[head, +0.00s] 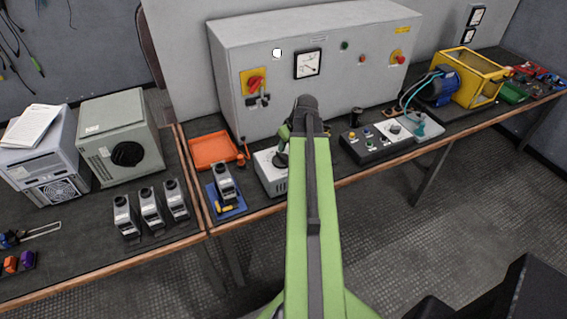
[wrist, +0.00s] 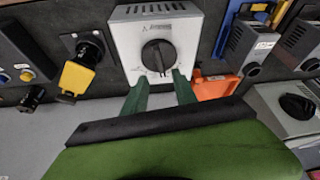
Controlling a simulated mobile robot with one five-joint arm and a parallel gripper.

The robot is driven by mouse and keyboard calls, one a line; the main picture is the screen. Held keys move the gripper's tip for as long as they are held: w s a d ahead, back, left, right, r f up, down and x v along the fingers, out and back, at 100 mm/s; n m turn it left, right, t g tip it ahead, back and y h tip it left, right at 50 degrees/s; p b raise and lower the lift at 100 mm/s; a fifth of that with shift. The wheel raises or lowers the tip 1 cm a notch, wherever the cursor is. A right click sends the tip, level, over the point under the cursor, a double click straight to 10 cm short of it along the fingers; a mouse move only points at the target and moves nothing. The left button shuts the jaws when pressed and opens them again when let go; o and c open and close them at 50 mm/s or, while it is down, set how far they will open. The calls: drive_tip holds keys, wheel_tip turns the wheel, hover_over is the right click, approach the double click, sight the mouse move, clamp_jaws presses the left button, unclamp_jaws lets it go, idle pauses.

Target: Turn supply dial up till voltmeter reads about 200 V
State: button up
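The supply is a light grey box (head: 267,180), partly hidden behind my arm. In the wrist view its top (wrist: 125,35) carries a round black dial (wrist: 157,55) with a pointer ridge and scale marks around it. My gripper (wrist: 160,77) is open, its two green fingers apart on either side of the dial's near edge; I cannot tell whether they touch it. In the head view my gripper (head: 283,142) is over the supply and mostly hidden by the arm. The voltmeter (head: 307,64) is a white-faced square gauge on the grey cabinet; its reading is too small to tell.
The grey cabinet (head: 350,95) stands behind the supply. An orange tray (head: 212,151) and a blue stand with a grey device (head: 224,185) are to the left. A black control box (head: 376,147) is to the right. A yellow-handled black part (wrist: 82,68) lies beside the supply.

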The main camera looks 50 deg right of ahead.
sight(282, 155)
drive_tip(key=b+x, duration=0.6)
drive_tip(key=x, duration=0.2)
drive_tip(key=shift+f, duration=0.1)
clamp_jaws()
